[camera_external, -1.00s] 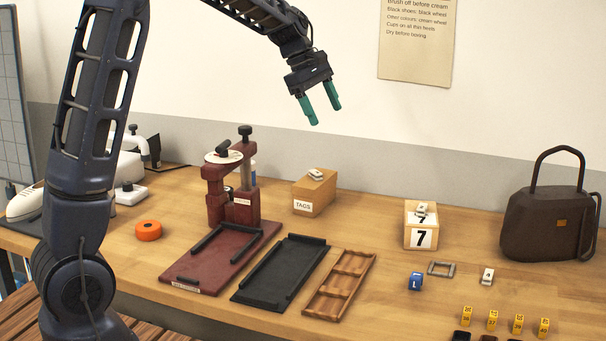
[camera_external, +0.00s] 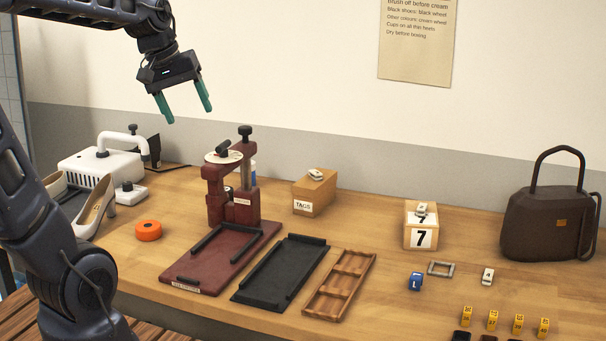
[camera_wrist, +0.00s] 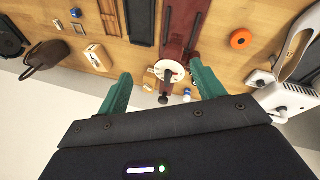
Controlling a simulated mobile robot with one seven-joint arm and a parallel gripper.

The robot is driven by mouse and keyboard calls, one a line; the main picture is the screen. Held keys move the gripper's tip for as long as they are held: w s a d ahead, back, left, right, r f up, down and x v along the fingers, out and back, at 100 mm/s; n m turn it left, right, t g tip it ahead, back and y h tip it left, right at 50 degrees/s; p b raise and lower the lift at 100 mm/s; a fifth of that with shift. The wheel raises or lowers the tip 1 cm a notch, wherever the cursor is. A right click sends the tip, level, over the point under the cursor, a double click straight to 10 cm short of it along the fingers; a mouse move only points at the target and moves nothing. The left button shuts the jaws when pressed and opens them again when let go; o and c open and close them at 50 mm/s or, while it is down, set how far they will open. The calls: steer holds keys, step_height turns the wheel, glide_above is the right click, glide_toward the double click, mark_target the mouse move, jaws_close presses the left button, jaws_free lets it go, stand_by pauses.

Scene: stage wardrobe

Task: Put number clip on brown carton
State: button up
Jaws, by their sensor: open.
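Small white number clips show in the external view: one lies on the wooden table (camera_external: 380,215) at the right (camera_external: 487,276), one on the brown TAGS carton (camera_external: 311,195), and one on the light box marked 7 (camera_external: 421,234). The pictures do not settle which clip and carton are meant. The TAGS carton also shows in the wrist view (camera_wrist: 97,57), with a white clip on it. My gripper (camera_external: 186,108), with green fingers, is open and empty. It hangs in the air above the left of the table, well away from the clips and cartons.
A dark red press (camera_external: 231,190), a black tray (camera_external: 282,270) and a brown divided tray (camera_external: 341,284) fill the middle. A dark handbag (camera_external: 548,222) stands at the right.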

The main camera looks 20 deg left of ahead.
steer(key=s+a+f+m+y, duration=0.1)
steer(key=s+a+f+m, duration=0.1)
steer(key=s, duration=0.3)
steer(key=s+a+f+m+t+y, duration=0.1)
steer(key=s+a+f, duration=0.1)
steer(key=s, duration=0.4)
steer(key=shift+s+m, duration=0.15)
steer(key=shift+m, duration=0.25)
